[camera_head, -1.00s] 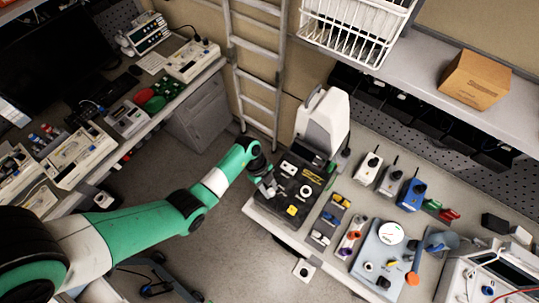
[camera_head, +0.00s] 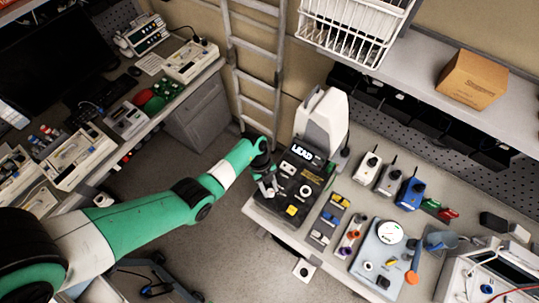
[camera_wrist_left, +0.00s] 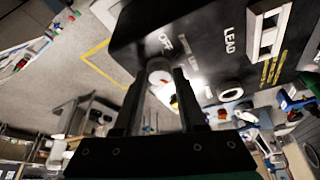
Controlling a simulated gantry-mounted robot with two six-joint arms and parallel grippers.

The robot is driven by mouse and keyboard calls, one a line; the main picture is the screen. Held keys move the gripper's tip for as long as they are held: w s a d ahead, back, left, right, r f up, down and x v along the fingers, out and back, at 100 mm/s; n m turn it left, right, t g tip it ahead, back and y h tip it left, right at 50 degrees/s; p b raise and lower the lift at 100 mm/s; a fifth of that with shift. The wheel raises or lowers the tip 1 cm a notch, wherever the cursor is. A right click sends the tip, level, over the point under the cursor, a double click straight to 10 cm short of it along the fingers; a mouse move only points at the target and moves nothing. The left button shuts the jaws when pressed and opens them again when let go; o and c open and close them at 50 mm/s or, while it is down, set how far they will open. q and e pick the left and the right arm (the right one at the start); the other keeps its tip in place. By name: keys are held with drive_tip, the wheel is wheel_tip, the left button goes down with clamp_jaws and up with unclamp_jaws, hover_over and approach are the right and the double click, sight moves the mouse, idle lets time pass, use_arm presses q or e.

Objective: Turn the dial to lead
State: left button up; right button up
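The dial's pointer cannot be made out, and in the head view the gripper hides the dial. My right gripper is not in view.
A white machine (camera_head: 321,122) stands behind the black device. Several small meters, a grey panel (camera_head: 385,250) and leads fill the bench to the right. A ladder (camera_head: 257,70) leans behind. Floor (camera_head: 215,225) is open to the left of the bench.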

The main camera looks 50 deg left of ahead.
use_arm(q)
drive_tip(key=o, duration=0.4)
drive_tip(key=p+v, duration=0.2)
drive_tip(key=v, duration=0.9)
drive_tip(key=shift+r, duration=0.35)
